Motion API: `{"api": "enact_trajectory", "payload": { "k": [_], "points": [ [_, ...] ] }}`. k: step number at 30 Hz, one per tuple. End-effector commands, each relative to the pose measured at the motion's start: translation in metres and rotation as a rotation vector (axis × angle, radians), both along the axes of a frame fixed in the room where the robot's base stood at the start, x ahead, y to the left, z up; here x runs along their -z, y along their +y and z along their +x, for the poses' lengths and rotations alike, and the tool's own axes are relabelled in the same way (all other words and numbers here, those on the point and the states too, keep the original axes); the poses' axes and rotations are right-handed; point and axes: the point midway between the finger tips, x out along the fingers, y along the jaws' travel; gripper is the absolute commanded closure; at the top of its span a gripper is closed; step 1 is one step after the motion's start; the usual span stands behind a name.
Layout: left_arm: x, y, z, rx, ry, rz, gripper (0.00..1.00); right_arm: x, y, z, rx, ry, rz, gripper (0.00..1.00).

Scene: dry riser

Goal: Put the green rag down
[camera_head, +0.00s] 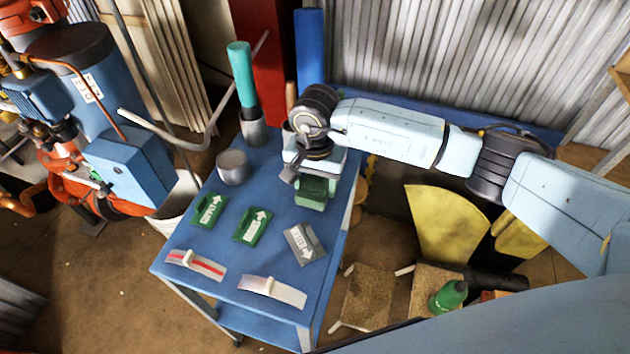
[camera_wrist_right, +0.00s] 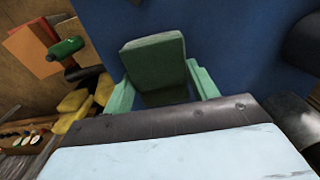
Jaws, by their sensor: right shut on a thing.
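The green rag (camera_head: 314,188) is a dark green, block-like folded piece at the far right part of the blue table (camera_head: 215,180). My right gripper (camera_head: 311,190) is shut on it, pointing down over the table near its right edge. In the right wrist view the rag (camera_wrist_right: 153,62) sits between the two pale green fingers, with the blue tabletop behind it. I cannot tell whether the rag touches the table. My left gripper is not in view.
Green arrow plates (camera_head: 252,226), a grey arrow plate (camera_head: 304,244) and white strips (camera_head: 272,291) lie toward the table's front. A grey cup (camera_head: 233,168) and a teal-handled tool (camera_head: 243,75) stand left of the gripper. A machine (camera_head: 130,165) stands left.

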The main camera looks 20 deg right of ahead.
Motion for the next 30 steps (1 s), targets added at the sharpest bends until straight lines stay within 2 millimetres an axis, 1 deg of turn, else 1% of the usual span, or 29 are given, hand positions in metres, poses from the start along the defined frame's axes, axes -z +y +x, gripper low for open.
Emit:
{"api": "enact_trajectory", "payload": {
  "k": [4, 5, 9, 17, 21, 23, 25, 30],
  "points": [
    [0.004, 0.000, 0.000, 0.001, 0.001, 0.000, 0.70, 0.004, 0.000, 0.000, 0.000, 0.000, 0.000, 0.60],
    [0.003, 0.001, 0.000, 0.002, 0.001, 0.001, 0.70, 0.003, 0.000, 0.000, 0.000, 0.000, 0.000, 0.38],
    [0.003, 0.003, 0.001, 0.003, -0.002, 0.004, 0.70, 0.002, 0.000, 0.000, 0.000, 0.000, 0.000, 0.20],
    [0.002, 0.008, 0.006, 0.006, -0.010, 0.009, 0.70, 0.002, 0.000, 0.000, 0.000, 0.001, -0.001, 0.20],
    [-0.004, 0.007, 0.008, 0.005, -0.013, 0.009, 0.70, -0.004, 0.000, 0.000, 0.000, 0.000, 0.000, 0.20],
    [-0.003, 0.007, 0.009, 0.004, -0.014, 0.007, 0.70, -0.013, 0.000, 0.001, -0.001, -0.004, 0.000, 0.20],
    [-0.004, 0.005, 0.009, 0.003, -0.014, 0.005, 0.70, -0.027, -0.001, 0.001, 0.000, -0.004, -0.001, 0.20],
    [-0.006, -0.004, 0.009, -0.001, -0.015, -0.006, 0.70, -0.065, -0.001, 0.001, -0.001, -0.005, 0.000, 0.20]
  ]
}}
